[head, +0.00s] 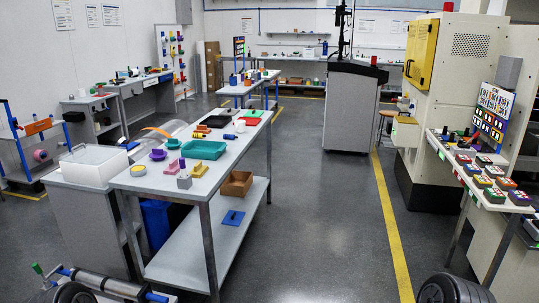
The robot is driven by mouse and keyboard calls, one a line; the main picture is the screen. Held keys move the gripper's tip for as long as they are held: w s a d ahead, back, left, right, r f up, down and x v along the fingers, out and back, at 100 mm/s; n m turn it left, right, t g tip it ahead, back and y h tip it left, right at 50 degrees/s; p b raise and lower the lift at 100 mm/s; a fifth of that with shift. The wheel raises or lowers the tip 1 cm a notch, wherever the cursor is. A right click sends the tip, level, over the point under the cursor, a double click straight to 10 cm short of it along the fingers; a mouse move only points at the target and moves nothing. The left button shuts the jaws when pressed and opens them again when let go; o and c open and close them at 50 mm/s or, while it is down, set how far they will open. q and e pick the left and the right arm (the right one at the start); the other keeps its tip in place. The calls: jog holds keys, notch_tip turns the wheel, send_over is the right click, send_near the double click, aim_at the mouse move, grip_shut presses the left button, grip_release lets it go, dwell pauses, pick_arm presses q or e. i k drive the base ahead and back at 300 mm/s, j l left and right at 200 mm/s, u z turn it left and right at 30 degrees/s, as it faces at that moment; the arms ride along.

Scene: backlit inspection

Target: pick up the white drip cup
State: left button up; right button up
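I cannot make out the white drip cup with certainty. A small whitish object (240,127) stands on the long workbench (150,184) at left centre, beside a red and a green tray, but it is too small to identify. A low round yellow-topped piece (138,171) sits near the bench's front left. Neither of my grippers can be made out in the head view. Dark rounded parts show at the bottom left and bottom right edges.
The bench also holds a teal tray (204,150), a purple bowl (158,155) and yellow blocks (200,170). A white bin (93,165) stands left of it. A sloped table (470,185) with colored boxes is at right. The grey floor (330,220) between is clear.

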aim_at(239, 125)
jog(key=i+l+z, duration=0.4)
jog(key=i, duration=0.55)
jog(key=i+z, duration=0.35)
jog(key=i, duration=0.6)
jog(key=i+u, duration=0.1)
jog(key=i, duration=0.45)
jog(key=i+l+u, duration=0.1)
jog(key=i, duration=0.4)
jog(key=i+l+u, duration=0.1)
jog(key=i, duration=0.4)
jog(key=i+l, duration=0.2)
jog(key=i, duration=0.35)
jog(key=i+l+u, duration=0.15)
jog(key=i+u, duration=0.2)
jog(key=i+l+u, duration=0.25)
jog(key=i+u, duration=0.15)
jog(key=i+l+u, duration=0.35)
